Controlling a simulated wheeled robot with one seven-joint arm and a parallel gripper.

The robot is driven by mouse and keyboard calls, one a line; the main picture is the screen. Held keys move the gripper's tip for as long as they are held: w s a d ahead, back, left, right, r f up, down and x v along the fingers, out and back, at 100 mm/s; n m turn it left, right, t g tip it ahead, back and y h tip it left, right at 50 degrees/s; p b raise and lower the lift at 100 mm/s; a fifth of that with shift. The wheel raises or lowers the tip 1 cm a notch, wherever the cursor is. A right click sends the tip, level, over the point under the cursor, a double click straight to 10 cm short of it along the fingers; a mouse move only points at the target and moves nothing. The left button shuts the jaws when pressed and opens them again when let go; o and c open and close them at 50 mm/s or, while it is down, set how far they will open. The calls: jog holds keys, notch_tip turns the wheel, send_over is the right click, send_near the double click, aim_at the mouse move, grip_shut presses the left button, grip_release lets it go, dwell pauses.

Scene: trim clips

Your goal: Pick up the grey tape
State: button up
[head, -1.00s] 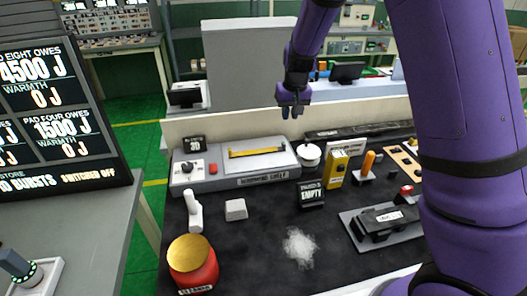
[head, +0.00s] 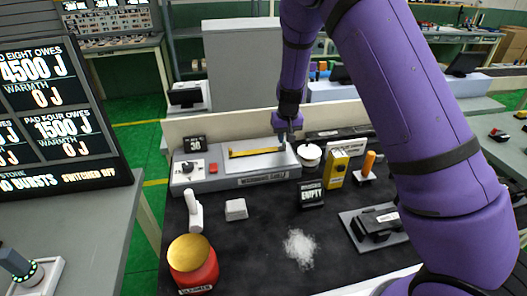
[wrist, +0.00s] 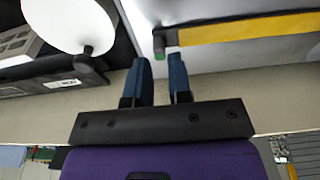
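A yellow strip (head: 255,152) lies on the light top of a grey machine (head: 222,180) at the back of the black bench. I cannot tell whether this grey end is the grey tape; no other thing is clearly a grey tape. My gripper (head: 288,137) is above the machine's right end, fingers down. In the wrist view its blue fingertips (wrist: 160,60) stand slightly apart with nothing between them, close to the green tip.
A white round-topped thing (head: 310,153) stands just right of the machine. A yellow box (head: 337,168), an EMPTY sign (head: 311,196), a light grey block (head: 236,209), a white handle (head: 194,211) and a red pot with gold lid (head: 192,262) stand on the bench.

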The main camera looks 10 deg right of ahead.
jog(key=shift+w+f, duration=0.2)
jog(key=shift+f, duration=1.3)
grip_shut()
jog(key=shift+r, duration=0.15)
